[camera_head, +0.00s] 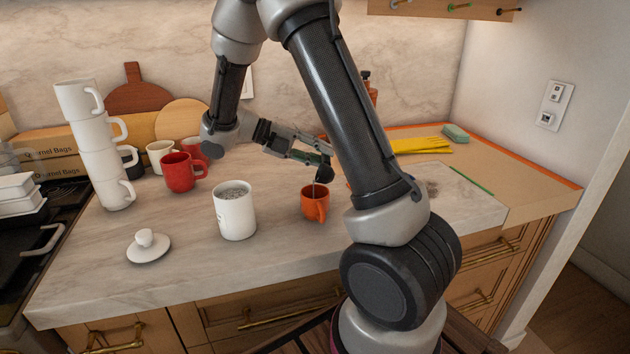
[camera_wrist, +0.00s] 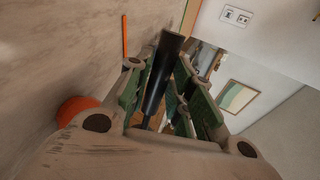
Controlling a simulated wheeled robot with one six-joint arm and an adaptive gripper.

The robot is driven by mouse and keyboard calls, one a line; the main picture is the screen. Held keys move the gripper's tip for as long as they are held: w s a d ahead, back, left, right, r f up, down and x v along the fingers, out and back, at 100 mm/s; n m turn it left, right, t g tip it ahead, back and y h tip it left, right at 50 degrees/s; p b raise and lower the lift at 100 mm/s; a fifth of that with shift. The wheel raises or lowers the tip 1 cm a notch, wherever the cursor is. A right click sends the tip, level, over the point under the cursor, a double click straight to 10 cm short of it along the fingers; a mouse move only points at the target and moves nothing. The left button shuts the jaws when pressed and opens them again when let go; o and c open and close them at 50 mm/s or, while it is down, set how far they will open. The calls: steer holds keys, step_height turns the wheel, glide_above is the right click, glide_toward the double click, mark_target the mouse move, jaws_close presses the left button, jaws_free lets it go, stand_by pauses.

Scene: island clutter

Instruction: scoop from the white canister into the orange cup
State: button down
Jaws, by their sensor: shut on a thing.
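The white canister (camera_head: 235,212) stands upright and open on the marble counter, with grey granular contents near its rim. Its white lid (camera_head: 149,246) lies to the left. The orange cup (camera_head: 315,206) stands upright to the right of the canister. My gripper (camera_head: 318,158) is above and behind the cup, shut on a black handle (camera_wrist: 163,75), seen in the wrist view. A dark rounded end (camera_head: 324,174) hangs just above the cup, with a thin pale line below it to the cup's mouth. Whether that line is falling contents I cannot tell. The cup's inside is mostly hidden.
A stack of white mugs (camera_head: 98,160) and red mugs (camera_head: 181,172) stand at the left. A yellow cloth (camera_head: 420,146) and a green sponge (camera_head: 456,133) lie at the back right. The counter in front of the canister is clear. My arm hides part of the right side.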

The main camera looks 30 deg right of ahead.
stand_by(0.4)
steer(key=shift+a+g+h, duration=0.1)
steer(key=shift+g+h, duration=0.2)
steer(key=shift+h, duration=0.2)
stand_by(0.4)
steer(key=shift+a+r+g+h, duration=0.1)
steer(key=shift+g+h, duration=0.2)
steer(key=shift+h, duration=0.2)
steer(key=shift+w, duration=0.1)
